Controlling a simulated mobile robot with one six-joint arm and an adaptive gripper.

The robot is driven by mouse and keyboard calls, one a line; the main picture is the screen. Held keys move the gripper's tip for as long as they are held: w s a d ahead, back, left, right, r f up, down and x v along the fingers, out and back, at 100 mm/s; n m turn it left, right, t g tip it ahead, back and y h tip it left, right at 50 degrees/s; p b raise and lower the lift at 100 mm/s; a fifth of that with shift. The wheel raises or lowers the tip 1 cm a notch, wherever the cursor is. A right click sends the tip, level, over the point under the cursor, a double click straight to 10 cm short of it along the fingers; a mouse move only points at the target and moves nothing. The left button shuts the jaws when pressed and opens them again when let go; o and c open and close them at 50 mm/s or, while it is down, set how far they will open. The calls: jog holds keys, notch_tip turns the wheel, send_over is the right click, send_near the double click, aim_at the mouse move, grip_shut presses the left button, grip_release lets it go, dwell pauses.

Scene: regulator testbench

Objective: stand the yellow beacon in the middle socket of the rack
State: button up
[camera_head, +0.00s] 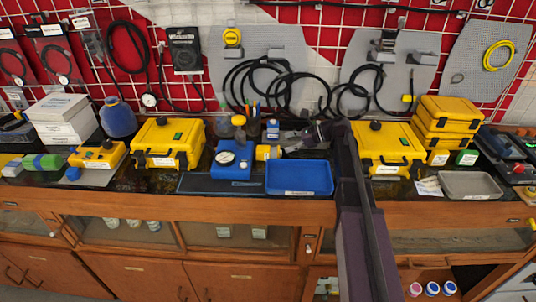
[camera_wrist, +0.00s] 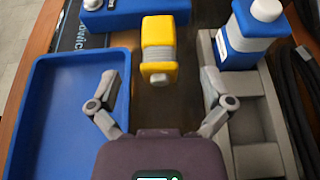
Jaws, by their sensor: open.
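In the head view the beacon (camera_head: 266,153) is beside the blue gauge box. My gripper (camera_wrist: 159,78) is open and empty, its fingers spread left and right of the beacon's line, with the beacon ahead between them. The grey rack (camera_wrist: 252,122) lies to the right in the wrist view. A blue-and-white bottle (camera_wrist: 250,35) stands in its far socket; the middle and near sockets look empty. My arm mostly hides the rack in the head view.
A blue tray (camera_wrist: 38,65) lies close on the left of my gripper. The blue gauge box (camera_head: 232,160) is just behind the beacon in the wrist view. Black cables (camera_wrist: 290,110) run right of the rack. Yellow cases (camera_head: 168,143) stand farther along the bench.

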aim_at(266, 148)
jog(key=shift+b+x, duration=0.4)
jog(key=shift+x, duration=0.75)
jog(key=shift+f+b+x, duration=0.2)
jog(key=shift+b+x, duration=0.7)
jog(key=shift+x, duration=1)
jog(key=shift+a+f, duration=0.15)
jog(key=shift+a, duration=0.5)
jog(key=c, duration=1.3)
jog(key=shift+r, duration=0.25)
